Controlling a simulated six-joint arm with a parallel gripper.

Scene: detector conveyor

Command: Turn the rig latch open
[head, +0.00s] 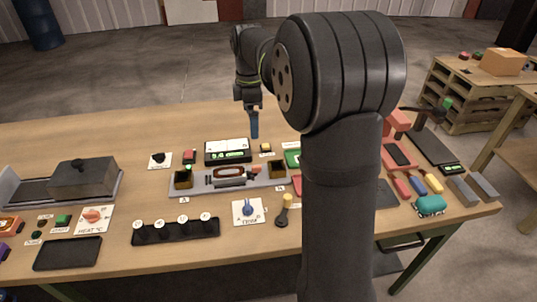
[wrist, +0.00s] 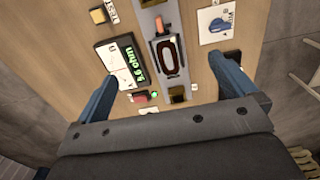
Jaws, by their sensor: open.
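The grey rig (head: 208,186) lies along the middle of the table. It carries a dark oval ring (head: 229,171) and a small orange lever (head: 257,168), which looks like the latch. In the wrist view, the rig (wrist: 154,22) runs between my fingers. The orange lever (wrist: 159,25) is near the top and lies roughly along the rig. The oval ring (wrist: 168,58) is below it. My gripper (head: 254,124) hangs above and behind the rig with blue fingers.
A meter with a green display (head: 228,152) stands behind the rig. A blue knob on a white plate (head: 248,211) and a black rack (head: 176,231) are in front. A grey block (head: 83,178) is at left. My arm hides part of the right side.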

